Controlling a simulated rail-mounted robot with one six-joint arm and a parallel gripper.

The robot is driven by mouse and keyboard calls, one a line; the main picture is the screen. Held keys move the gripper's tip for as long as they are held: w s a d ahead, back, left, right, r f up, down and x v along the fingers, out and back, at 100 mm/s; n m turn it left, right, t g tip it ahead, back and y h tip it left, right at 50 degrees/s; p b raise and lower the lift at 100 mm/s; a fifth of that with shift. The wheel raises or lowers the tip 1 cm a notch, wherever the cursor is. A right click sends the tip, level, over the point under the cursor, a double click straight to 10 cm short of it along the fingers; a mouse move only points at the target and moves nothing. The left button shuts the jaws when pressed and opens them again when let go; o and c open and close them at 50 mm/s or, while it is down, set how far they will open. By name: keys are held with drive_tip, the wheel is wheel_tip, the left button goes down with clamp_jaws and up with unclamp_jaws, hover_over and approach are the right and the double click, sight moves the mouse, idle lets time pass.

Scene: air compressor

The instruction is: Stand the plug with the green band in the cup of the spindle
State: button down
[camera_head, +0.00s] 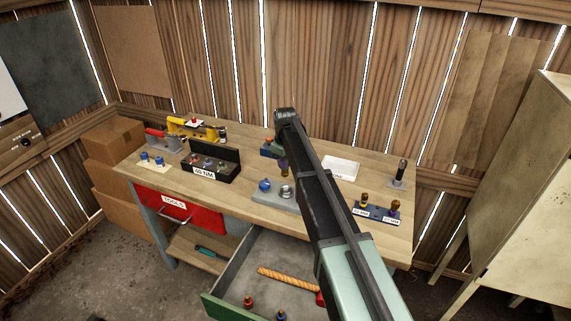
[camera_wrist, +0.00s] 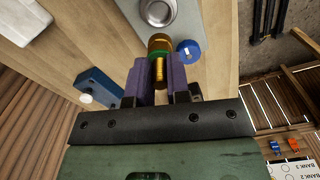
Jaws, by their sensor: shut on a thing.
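The plug with the green band (camera_wrist: 160,46) is brass-coloured and is held between the purple fingers of my gripper (camera_wrist: 160,80) in the wrist view. In the head view my gripper (camera_head: 283,164) is above the bench, and the plug's lower end seems to show just under it. The silver round cup of the spindle (camera_head: 287,191) is on a grey plate, just below and in front of the gripper. It also shows at the top of the wrist view (camera_wrist: 158,11), beyond the plug. The plug appears apart from the cup. The cup's inside is hard to make out.
A blue knob (camera_head: 264,185) sits on the grey plate (camera_head: 279,204) left of the cup. A blue stand (camera_head: 378,213) with brass-topped pieces is at right. A black box (camera_head: 215,163) and yellow tool (camera_head: 190,128) are at left. A drawer (camera_head: 237,268) hangs open below.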

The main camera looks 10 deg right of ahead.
sight(287, 176)
drive_tip(key=shift+d, duration=0.15)
drive_tip(key=shift+s+d+r, duration=0.1)
drive_tip(key=shift+s+d, duration=0.05)
drive_tip(key=shift+s, duration=0.1)
wheel_tip(287, 176, down, 6)
drive_tip(key=b, duration=0.5)
drive_tip(key=shift+w+r+b, duration=0.1)
drive_tip(key=shift+b, duration=0.3)
drive_tip(key=shift+f+b, duration=1.05)
drive_tip(key=shift+f, duration=0.05)
idle(0.6)
drive_tip(key=c, duration=1)
unclamp_jaws()
wheel_tip(287, 176, up, 11)
drive_tip(key=p, duration=1.1)
drive_tip(key=shift+r, duration=0.15)
drive_tip(key=shift+f, duration=0.2)
